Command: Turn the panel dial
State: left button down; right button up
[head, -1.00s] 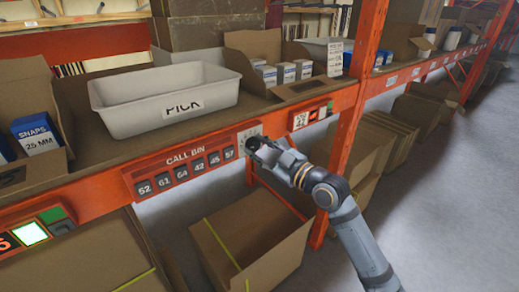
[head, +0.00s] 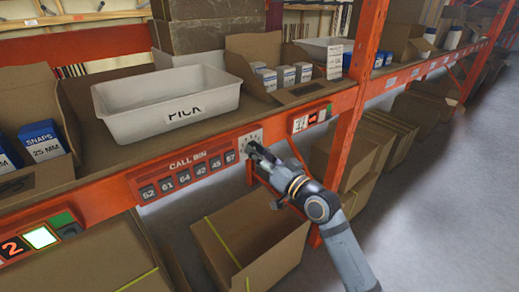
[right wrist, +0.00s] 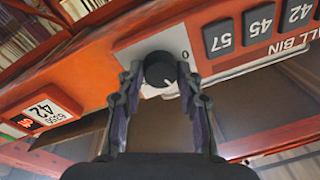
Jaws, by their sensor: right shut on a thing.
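The dial is a round black knob (right wrist: 160,69) on a pale plate (right wrist: 150,43) on the orange beam, seen in the right wrist view. A white mark on the knob points to the picture's lower right. A "0" is printed on the plate. My right gripper (right wrist: 159,82) has one finger on each side of the knob and is shut on it. In the head view, my right gripper (head: 253,149) reaches the pale dial plate (head: 250,136) and hides most of the knob. My left gripper is not in view.
A "CALL BIN" strip (head: 186,177) with several numbered tiles sits left of the dial. A small label display (head: 311,118) is to its right. A white PICK tote (head: 168,105) stands on the shelf above. An open carton (head: 250,240) is below.

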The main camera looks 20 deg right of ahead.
jog(key=shift+a+m+t+h+p, duration=0.15)
jog(key=shift+m+h+p, duration=0.25)
jog(key=shift+m+p, duration=1.85)
jog(key=shift+d+m+t+h+p, duration=0.3)
jog(key=shift+m+p, duration=0.8)
jog(key=shift+m, duration=2.25)
jog(key=shift+a+f, duration=0.1)
jog(key=shift+a, duration=0.15)
jog(key=o, duration=1.2)
jog(key=v, duration=0.7)
jog(key=shift+s, duration=0.35)
jog(key=shift+w, duration=0.1)
